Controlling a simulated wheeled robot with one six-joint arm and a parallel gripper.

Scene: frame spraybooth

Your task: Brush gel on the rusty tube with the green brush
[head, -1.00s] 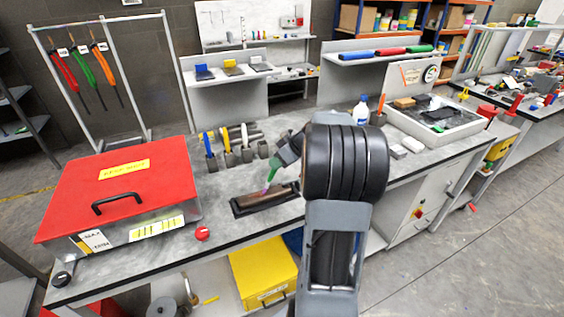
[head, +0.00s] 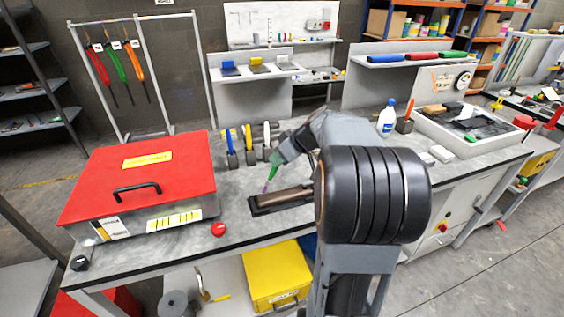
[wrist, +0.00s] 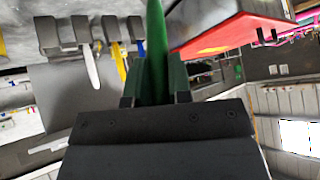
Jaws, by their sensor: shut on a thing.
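The rusty tube (head: 290,194) lies in a dark shallow tray (head: 262,209) on the grey bench, to the right of the red box. My gripper (head: 278,160) is shut on the green brush (head: 273,173), whose purple-tinted tip points down near the tray's back edge, towards the tube's left part. I cannot tell whether the tip touches the tube. In the wrist view the green brush handle (wrist: 157,50) stands between the two dark fingers of my gripper (wrist: 155,95); its tip is hidden there. No gel can be made out on the tube.
A large red-lidded box (head: 140,180) stands left on the bench. Blue, yellow and white brushes stand in holders behind the tray, the yellow one (head: 249,138) in the middle. A white bottle (head: 387,118) stands farther right. A red knob (head: 218,229) is at the front.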

